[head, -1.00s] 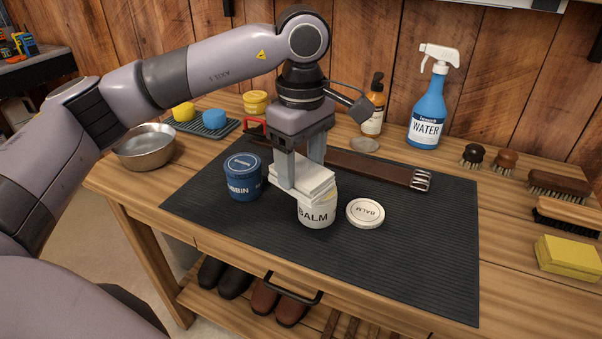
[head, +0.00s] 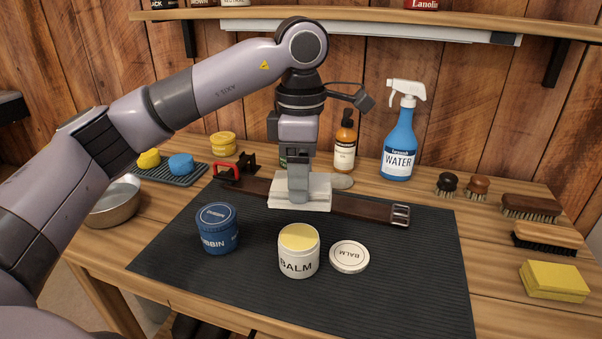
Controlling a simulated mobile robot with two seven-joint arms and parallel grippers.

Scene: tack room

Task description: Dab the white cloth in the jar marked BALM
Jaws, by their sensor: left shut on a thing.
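In the head view my left gripper (head: 298,190) is shut on the white cloth (head: 315,196), a folded pad. It holds the cloth over or against the brown leather strap (head: 365,208); I cannot tell whether they touch. The white jar marked BALM (head: 298,258) stands open on the dark mat, in front of the gripper, with yellow balm showing at its top. Its white lid (head: 349,257) lies flat to the right of the jar. The underside of the cloth is hidden. My right gripper is not in view.
A closed blue tin (head: 218,232) stands left of the jar on the ribbed mat (head: 400,290). A metal bowl (head: 113,205) and sponges on a tray are at the left. A blue WATER spray bottle (head: 398,140) stands behind; brushes and a yellow sponge (head: 554,281) are at the right.

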